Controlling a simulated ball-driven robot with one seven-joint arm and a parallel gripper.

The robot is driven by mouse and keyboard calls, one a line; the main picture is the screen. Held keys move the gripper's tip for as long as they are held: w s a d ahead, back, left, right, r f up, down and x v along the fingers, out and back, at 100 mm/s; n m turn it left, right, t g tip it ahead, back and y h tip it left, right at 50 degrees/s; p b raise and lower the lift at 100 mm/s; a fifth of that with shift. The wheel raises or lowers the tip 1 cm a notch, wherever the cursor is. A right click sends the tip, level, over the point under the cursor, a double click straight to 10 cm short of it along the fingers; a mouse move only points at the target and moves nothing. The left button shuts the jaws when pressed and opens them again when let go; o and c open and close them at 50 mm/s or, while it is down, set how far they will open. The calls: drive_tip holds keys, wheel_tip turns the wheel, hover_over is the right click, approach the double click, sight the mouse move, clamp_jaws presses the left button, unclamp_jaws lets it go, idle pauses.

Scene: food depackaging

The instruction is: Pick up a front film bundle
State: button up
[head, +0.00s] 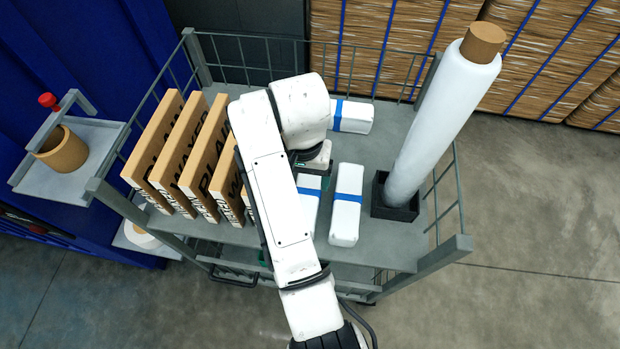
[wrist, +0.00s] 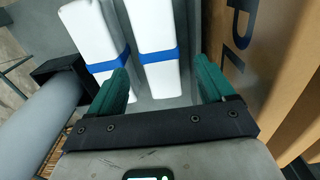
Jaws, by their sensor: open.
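Two white film bundles with blue bands lie side by side at the front of the cart shelf. The left one (head: 311,207) is partly hidden by my arm, and the right one (head: 345,222) is in plain view. In the wrist view the left front bundle (wrist: 152,25) lies between the fingers, and the right front bundle (wrist: 85,28) is outside them to the left. My gripper (wrist: 162,68) is open, with green fingers on either side of the left front bundle. I cannot tell whether they touch it. A third bundle (head: 352,117) lies at the back.
Several cardboard cartons (head: 188,155) stand upright on the shelf's left side, close to my gripper. A tall film roll (head: 440,120) leans in a black holder (head: 395,208) at the right. Grey rails edge the cart. A side shelf (head: 95,135) holds a brown roll (head: 62,150).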

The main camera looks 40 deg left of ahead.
drive_tip(key=shift+w+a+f, duration=0.15)
drive_tip(key=shift+w+f, duration=0.05)
drive_tip(key=shift+f, duration=0.05)
drive_tip(key=f, duration=0.7)
drive_tip(key=w+f+p, duration=0.1)
drive_tip(key=f, duration=0.2)
drive_tip(key=shift+f, duration=0.15)
drive_tip(key=shift+s, duration=0.1)
drive_tip(key=c, duration=0.8)
